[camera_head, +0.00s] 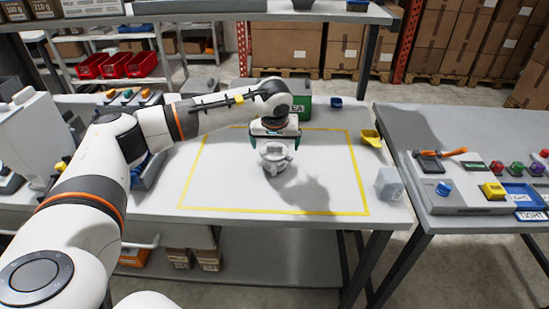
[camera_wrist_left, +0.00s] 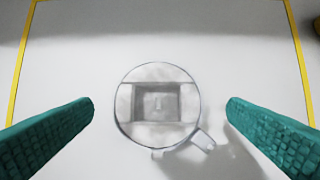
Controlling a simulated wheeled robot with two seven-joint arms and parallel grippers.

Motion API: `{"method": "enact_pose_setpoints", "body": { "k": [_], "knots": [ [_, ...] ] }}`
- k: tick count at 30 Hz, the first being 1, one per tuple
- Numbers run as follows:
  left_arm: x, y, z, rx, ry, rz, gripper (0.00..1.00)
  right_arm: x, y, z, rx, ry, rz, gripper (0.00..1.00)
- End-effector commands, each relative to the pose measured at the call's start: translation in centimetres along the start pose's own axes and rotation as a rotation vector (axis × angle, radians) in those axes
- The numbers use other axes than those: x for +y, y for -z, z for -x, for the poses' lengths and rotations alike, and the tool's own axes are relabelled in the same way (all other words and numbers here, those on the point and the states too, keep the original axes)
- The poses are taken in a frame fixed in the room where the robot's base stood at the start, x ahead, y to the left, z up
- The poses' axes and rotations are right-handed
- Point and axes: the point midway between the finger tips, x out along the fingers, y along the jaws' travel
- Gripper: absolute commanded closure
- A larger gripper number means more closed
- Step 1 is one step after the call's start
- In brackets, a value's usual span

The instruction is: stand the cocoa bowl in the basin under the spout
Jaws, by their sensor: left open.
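A pale grey round vessel (camera_head: 275,160) with a small side handle stands inside the yellow outline on the white table. In the left wrist view the vessel (camera_wrist_left: 158,103) is seen from above, with a square shape inside its round rim; I cannot tell for sure that it is the cocoa bowl. My left gripper (camera_head: 275,143) is open above it, its teal fingers on either side of the vessel in the wrist view, apart from it. I cannot make out a spout or basin clearly. My right gripper is not in view.
A green box (camera_head: 304,106), a small blue cup (camera_head: 336,102), a yellow scoop (camera_head: 371,137) and a translucent block (camera_head: 389,185) surround the outlined area. Grey units with coloured knobs (camera_head: 128,97) stand at the left. A second table (camera_head: 455,210) is at the right. The outline's front is clear.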

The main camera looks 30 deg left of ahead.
Motion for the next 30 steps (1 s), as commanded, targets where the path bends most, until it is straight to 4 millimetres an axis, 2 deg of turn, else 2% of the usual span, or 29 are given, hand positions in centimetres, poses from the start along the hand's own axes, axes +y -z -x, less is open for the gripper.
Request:
{"method": "enact_pose_setpoints", "body": {
  "k": [3,10,14,18,26,30],
  "knots": [
    [-0.1,0.0,-1.4,0.001,0.001,0.000,0.03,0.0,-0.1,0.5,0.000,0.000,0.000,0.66],
    [0.1,0.3,-3.2,0.004,0.001,0.000,0.03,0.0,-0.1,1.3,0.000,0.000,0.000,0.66],
    [0.3,0.8,-5.1,0.004,0.000,0.000,0.03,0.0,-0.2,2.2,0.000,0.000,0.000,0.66],
    [0.2,0.8,-6.8,0.001,0.003,0.002,0.03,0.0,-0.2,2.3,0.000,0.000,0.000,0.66],
    [0.2,0.8,-7.3,0.000,0.004,0.001,0.03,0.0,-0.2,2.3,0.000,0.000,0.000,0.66],
    [0.2,0.8,-7.3,0.000,0.004,0.001,0.23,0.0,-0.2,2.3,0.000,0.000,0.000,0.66]
  ]
}}
